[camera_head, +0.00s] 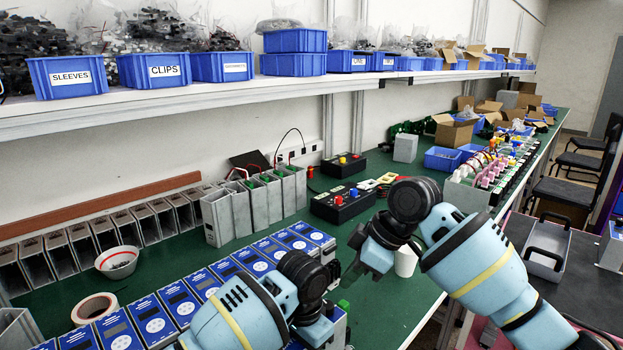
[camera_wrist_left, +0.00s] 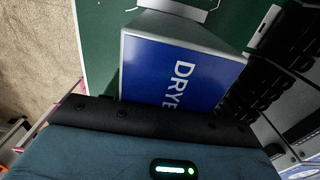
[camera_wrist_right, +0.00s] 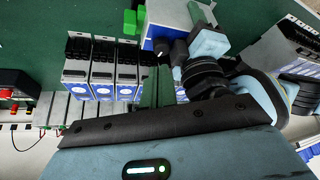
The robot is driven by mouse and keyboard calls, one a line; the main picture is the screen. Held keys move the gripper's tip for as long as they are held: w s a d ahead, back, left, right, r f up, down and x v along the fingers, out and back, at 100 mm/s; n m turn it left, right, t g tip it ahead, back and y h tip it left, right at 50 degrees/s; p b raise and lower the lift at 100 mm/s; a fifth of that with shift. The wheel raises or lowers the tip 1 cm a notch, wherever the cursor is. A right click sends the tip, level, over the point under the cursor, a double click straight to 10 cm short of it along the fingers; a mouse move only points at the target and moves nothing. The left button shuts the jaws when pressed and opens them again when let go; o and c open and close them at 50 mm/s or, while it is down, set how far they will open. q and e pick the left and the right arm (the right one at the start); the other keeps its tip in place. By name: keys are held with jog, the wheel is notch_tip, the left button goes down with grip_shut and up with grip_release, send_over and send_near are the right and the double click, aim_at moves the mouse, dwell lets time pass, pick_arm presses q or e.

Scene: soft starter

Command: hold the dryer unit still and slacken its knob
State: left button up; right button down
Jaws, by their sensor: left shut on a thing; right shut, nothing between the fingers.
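The dryer unit (camera_head: 340,326) stands near the bench's front edge, mostly hidden behind my left arm in the head view. Its blue face with the letters "DRYE" fills the middle of the left wrist view (camera_wrist_left: 172,72). In the right wrist view its pale body (camera_wrist_right: 167,12) shows, with a dark knob (camera_wrist_right: 161,46) on the blue front. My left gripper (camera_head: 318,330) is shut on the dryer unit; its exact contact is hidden. My right gripper (camera_head: 371,257) is shut and empty, above the bench to the right of the unit and apart from it.
A row of blue-faced units (camera_head: 205,283) runs along the bench left of the dryer unit. Grey housings (camera_head: 243,212) and black boxes with knobs (camera_head: 342,205) stand behind. A white cup (camera_head: 406,262) is close behind my right gripper. Green bench (camera_head: 385,305) is bare at front right.

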jog(key=shift+s+a+f, duration=0.1)
jog(key=shift+s+f, duration=0.1)
jog(key=shift+f, duration=0.85)
jog(key=shift+s+f, duration=0.15)
jog(key=shift+f, duration=0.9)
jog(key=shift+s+a+f, duration=0.1)
jog(key=shift+s+f, duration=0.1)
jog(key=shift+f, duration=0.85)
jog(key=shift+w+a, duration=0.2)
jog(key=shift+a, duration=0.1)
jog(key=shift+w+d, duration=0.1)
jog(key=shift+w, duration=0.35)
jog(key=shift+d, duration=0.1)
jog(key=shift+d+r, duration=0.1)
jog(key=shift+d, duration=0.25)
notch_tip(320, 180, up, 6)
send_over(333, 313)
jog(key=d, duration=0.3)
jog(key=shift+w+d, duration=0.1)
jog(key=shift+w, duration=0.1)
